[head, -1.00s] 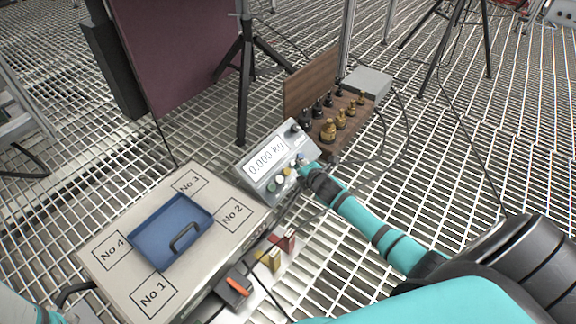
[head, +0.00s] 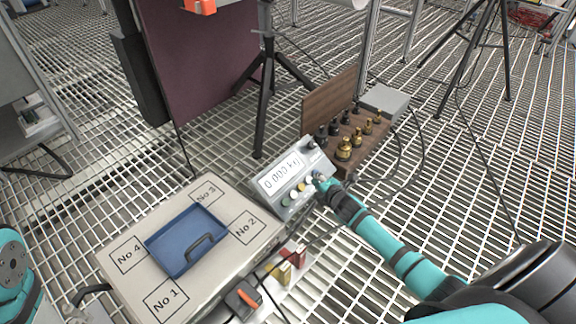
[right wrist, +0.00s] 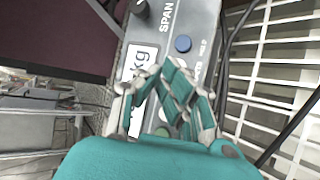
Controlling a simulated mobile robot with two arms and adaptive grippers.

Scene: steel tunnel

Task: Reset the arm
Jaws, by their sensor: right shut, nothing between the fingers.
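My right gripper (head: 322,183) is at the right front edge of the grey scale display unit (head: 268,204), over its buttons. Its fingers are shut and empty. The display reads 0.000 kg. A teal link of my left arm shows at the left edge of the head view; I do not make out its gripper.
A scale platform (head: 128,285) marked No 1 to No 4 carries a blue tray (head: 160,243). Several weights stand in a wooden rack (head: 338,172) behind the display. A tripod (head: 264,110) and dark red panel (head: 200,75) stand behind. Cables lie on the grated floor.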

